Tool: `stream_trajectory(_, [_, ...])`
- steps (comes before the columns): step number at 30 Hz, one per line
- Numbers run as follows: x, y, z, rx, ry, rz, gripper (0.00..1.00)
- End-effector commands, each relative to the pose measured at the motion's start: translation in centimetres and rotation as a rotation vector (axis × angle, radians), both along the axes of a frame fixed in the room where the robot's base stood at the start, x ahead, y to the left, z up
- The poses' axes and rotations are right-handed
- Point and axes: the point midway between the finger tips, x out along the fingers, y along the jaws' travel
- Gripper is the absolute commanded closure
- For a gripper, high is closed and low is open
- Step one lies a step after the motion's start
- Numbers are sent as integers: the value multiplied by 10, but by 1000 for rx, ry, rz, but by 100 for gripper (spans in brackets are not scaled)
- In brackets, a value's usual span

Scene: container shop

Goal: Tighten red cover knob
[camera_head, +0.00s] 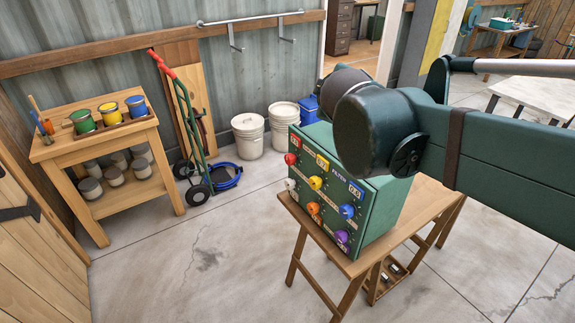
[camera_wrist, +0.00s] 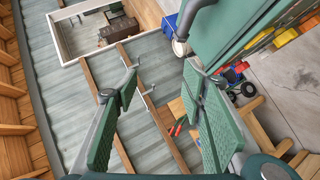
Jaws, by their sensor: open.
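The green box (camera_head: 390,205) stands on a small wooden table, its knobbed front facing left in the head view. The red knob (camera_head: 290,159) is at the upper left of that front. Below and beside it are the white knob (camera_head: 290,184), yellow knob (camera_head: 315,183), orange knob (camera_head: 313,208), blue knob (camera_head: 347,211) and purple knob (camera_head: 341,236). My gripper (camera_wrist: 160,85) is open and empty in the wrist view, its green pads wide apart. The box (camera_wrist: 222,35) lies at upper right there, beyond the right finger. In the head view my gripper cannot be made out.
The wooden table (camera_head: 430,200) bears the box. A wooden stand (camera_head: 95,140) with paint cans is at the left. A hand truck (camera_head: 190,140) and white buckets (camera_head: 248,135) stand by the wall. The floor left of the box is clear.

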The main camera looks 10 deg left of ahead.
Motion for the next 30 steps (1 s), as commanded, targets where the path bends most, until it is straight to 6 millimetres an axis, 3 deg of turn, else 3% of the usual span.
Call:
stream_trajectory(1, [7,18,-2,-38,-16,30,59])
stream_trajectory(6, [27,60,-5,-171,-57,94,59])
stream_trajectory(12, [49,90,-23,-326,-72,122,59])
stream_trajectory(30, [98,126,-105,-783,-12,64,59])
